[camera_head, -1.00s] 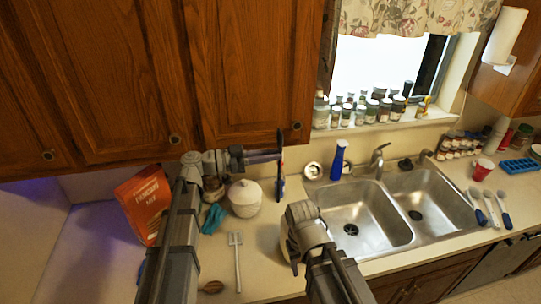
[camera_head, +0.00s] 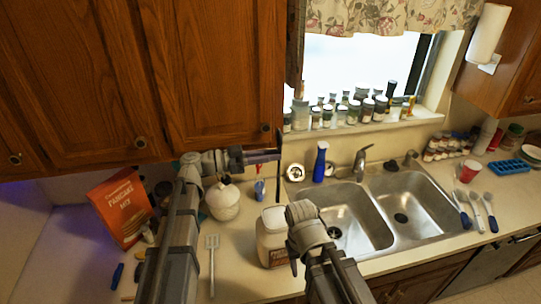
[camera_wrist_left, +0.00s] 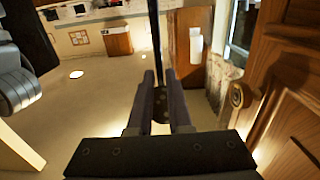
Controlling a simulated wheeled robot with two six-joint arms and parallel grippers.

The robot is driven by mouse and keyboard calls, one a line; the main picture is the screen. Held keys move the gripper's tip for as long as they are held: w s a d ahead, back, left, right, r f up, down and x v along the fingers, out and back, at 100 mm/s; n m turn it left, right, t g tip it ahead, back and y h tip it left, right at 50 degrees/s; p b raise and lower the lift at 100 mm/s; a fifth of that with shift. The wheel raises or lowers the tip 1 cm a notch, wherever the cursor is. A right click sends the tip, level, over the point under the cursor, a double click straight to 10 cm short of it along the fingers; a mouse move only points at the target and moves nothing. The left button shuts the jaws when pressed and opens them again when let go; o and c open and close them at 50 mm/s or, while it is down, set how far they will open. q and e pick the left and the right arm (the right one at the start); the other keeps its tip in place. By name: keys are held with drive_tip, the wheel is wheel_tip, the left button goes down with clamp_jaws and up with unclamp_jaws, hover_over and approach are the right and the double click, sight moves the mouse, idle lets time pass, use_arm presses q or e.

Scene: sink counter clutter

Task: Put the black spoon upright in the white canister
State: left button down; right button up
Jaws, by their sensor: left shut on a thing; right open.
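The black spoon (camera_head: 279,140) is held upright, well above the counter, by my left gripper (camera_head: 276,155). In the left wrist view the fingers of my left gripper (camera_wrist_left: 161,92) are shut on it, and the spoon's dark shaft (camera_wrist_left: 156,38) rises between them. A white canister (camera_head: 271,241) with a brown label stands on the counter below and a little left of the sink. The spoon is apart from it. My right gripper (camera_head: 294,262) is open beside the canister's right side; its fingers are mostly hidden by the wrist.
A white lidded pot (camera_head: 223,203) and an orange pancake mix bag (camera_head: 122,206) stand left of the canister. A spatula (camera_head: 212,258) lies in front. The double sink (camera_head: 358,215) with a blue bottle (camera_head: 320,162) behind is at right. Wooden cabinets (camera_head: 210,70) hang close above my left gripper.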

use_arm(q)
wheel_tip(320, 180, down, 21)
drive_tip(key=b, duration=2)
drive_tip(key=shift+r, duration=0.2)
drive_tip(key=c, duration=0.8)
unclamp_jaws()
drive_tip(key=shift+o, duration=0.2)
drive_tip(key=v, duration=0.8)
drive_tip(key=shift+r, duration=0.1)
